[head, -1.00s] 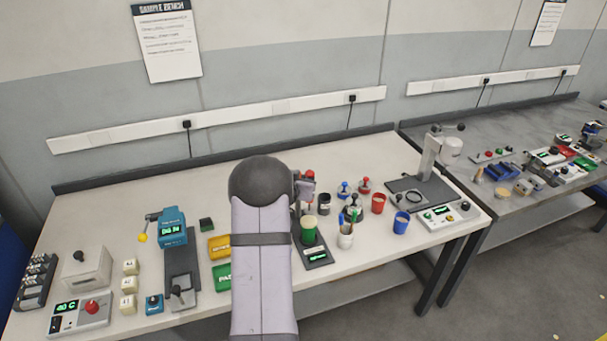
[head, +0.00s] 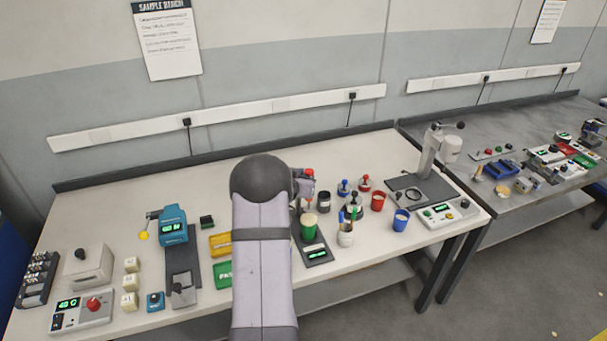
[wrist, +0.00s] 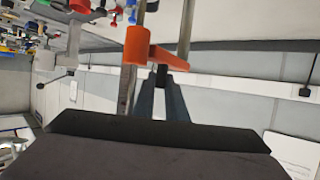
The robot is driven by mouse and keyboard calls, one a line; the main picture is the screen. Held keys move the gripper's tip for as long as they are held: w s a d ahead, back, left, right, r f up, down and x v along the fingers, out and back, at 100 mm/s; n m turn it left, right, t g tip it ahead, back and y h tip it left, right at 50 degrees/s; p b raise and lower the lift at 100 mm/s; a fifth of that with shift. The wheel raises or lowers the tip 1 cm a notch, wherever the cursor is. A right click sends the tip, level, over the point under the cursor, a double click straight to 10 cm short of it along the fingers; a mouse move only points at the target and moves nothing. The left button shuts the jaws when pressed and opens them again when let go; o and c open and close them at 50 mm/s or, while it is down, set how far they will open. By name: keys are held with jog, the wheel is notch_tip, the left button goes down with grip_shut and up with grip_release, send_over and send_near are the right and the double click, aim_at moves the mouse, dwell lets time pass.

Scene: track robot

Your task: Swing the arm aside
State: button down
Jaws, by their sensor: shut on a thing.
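My gripper (wrist: 161,82) is shut on an orange-red thing (wrist: 138,45) with a short arm reaching sideways across the fingertips; I cannot tell exactly what it is. In the head view my own arm hides most of my gripper (head: 304,188). It shows just right of the arm's dark round joint, above the bench, with a bit of red (head: 309,172) at it.
A green cup (head: 309,227) on a black scale (head: 317,253) stands close below my gripper. A dark pot (head: 324,201), a red cup (head: 378,201) and a blue cup (head: 400,220) stand to the right. The bench's back middle (head: 210,180) is clear.

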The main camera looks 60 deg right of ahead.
jog(key=shift+w+r, duration=0.1)
jog(key=w+m+g, duration=0.1)
jog(key=m+g, duration=0.1)
jog(key=w+a+m+g+p, duration=0.1)
jog(key=m+g, duration=0.1)
jog(key=g, duration=0.1)
jog(key=w+m+g+y+p, duration=0.1)
jog(key=m+g, duration=0.2)
jog(key=shift+w+a+f, duration=0.1)
jog(key=shift+a+f, duration=0.15)
jog(key=shift+a, duration=0.05)
jog(key=shift+w+m+g+y+b, duration=0.1)
jog(key=shift+m+g+y+b, duration=0.2)
jog(key=shift+b, duration=0.05)
jog(key=m+b, duration=0.1)
jog(key=b, duration=0.1)
jog(key=shift+w+g+y+b, duration=0.3)
jog(key=shift+g, duration=0.1)
jog(key=shift+r+b, duration=0.25)
jog(key=shift+b, duration=0.2)
jog(key=c, duration=1.8)
grip_release()
jog(key=shift+o, duration=0.2)
